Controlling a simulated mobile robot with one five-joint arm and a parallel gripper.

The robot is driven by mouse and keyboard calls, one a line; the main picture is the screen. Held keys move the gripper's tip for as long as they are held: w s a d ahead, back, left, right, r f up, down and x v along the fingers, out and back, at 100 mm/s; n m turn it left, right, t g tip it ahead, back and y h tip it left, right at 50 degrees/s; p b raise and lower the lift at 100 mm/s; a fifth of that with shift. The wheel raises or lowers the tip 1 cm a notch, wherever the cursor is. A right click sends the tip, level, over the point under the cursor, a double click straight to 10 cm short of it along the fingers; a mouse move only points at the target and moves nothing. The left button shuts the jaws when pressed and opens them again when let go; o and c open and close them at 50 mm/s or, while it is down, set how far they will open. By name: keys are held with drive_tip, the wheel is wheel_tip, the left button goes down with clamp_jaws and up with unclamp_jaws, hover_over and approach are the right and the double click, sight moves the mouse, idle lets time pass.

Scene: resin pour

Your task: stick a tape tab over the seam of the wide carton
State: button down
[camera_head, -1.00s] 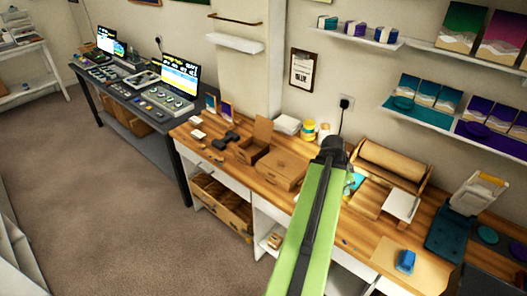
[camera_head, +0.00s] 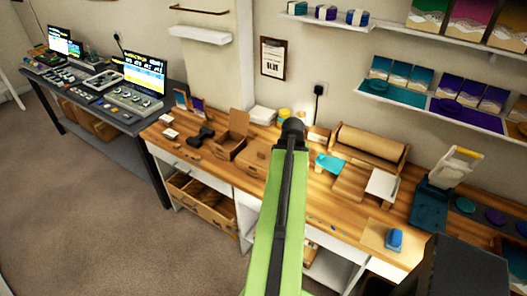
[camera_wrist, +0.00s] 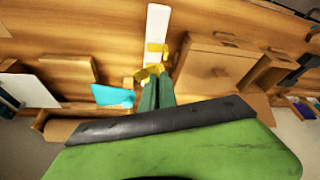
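A closed brown carton (camera_head: 254,160), which looks like the wide carton, sits on the wooden bench left of my arm. It also shows in the wrist view (camera_wrist: 213,68), right of my gripper. My gripper (camera_wrist: 156,88) points at the bench with its dark green fingers close together. Yellow pieces (camera_wrist: 150,72) show at the fingertips; whether they are held or lie beyond is unclear. Another yellow piece (camera_wrist: 157,48) lies on a white strip (camera_wrist: 158,22) just past the fingers. My arm hides the gripper in the head view.
An open carton (camera_head: 226,148) stands left of the closed one. A teal sheet (camera_wrist: 112,95) lies beside my fingers. A paper roll (camera_head: 370,145) and a brown board stand to the right. A blue object (camera_head: 395,239) sits on a mat near the front edge.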

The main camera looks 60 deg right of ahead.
drive_tip(key=w+f+n+t+y, duration=0.1)
drive_tip(key=w+n+t+y, duration=0.2)
drive_tip(key=w+n, duration=0.95)
drive_tip(key=b, duration=0.8)
hover_over(260, 170)
drive_tip(key=s, duration=0.2)
drive_tip(key=shift+n+y, duration=0.35)
drive_tip(key=shift+y, duration=0.05)
drive_tip(key=f, duration=0.7)
drive_tip(key=shift+w+a, duration=0.1)
drive_tip(key=shift+w, duration=0.1)
drive_tip(key=shift+f+b, duration=0.4)
drive_tip(key=shift+f, duration=0.1)
drive_tip(key=c, duration=1.6)
unclamp_jaws()
